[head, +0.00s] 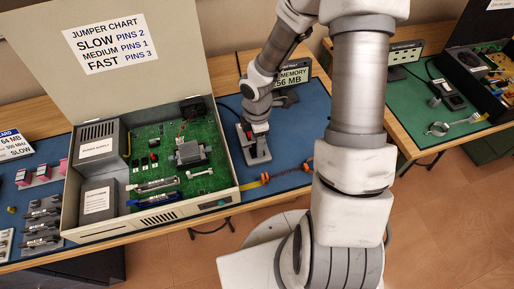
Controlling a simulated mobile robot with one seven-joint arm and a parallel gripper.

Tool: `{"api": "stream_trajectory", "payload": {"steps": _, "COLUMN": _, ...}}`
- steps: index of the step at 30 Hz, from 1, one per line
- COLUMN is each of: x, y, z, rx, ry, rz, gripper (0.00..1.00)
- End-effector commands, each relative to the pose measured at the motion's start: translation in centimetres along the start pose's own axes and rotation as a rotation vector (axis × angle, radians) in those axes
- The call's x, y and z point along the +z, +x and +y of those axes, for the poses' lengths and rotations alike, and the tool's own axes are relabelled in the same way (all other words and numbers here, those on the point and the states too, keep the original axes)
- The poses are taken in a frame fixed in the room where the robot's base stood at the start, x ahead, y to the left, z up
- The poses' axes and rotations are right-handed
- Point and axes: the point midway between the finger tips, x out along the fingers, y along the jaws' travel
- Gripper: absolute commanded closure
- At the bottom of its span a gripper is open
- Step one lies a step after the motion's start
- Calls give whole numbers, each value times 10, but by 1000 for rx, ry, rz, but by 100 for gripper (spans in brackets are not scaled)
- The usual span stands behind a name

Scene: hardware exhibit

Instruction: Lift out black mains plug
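My gripper (254,138) points down over a small grey block (262,155) on the blue mat, just right of the open computer case. The gripper is small and seen from behind and above, so its finger gap cannot be made out. I cannot make out a black mains plug under it; the gripper hides the upper part of the block. A thin dark cable (228,108) runs on the mat toward the block from the upper left.
The open case (150,222) with a green board stands left of my gripper. A memory sign (294,76) stands behind it. An orange-ended ribbon cable (275,177) lies in front. A table with a green mat (415,125) holds a dark-topped block (447,95) at right.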

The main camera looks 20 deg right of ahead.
Motion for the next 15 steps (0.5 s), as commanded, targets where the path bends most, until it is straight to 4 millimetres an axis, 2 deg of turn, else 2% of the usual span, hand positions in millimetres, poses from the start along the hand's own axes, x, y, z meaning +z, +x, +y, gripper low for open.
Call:
{"api": "stream_trajectory", "payload": {"steps": 1, "x": 0, "y": 0, "z": 0, "rx": 0, "ry": 0, "rz": 0, "gripper": 52}}
{"api": "stream_trajectory", "payload": {"steps": 9, "x": 0, "y": 0, "z": 0, "rx": 0, "ry": 0, "rz": 0, "gripper": 100}}
{"api": "stream_trajectory", "payload": {"steps": 15, "x": 0, "y": 0, "z": 0, "rx": 0, "ry": 0, "rz": 0, "gripper": 100}}
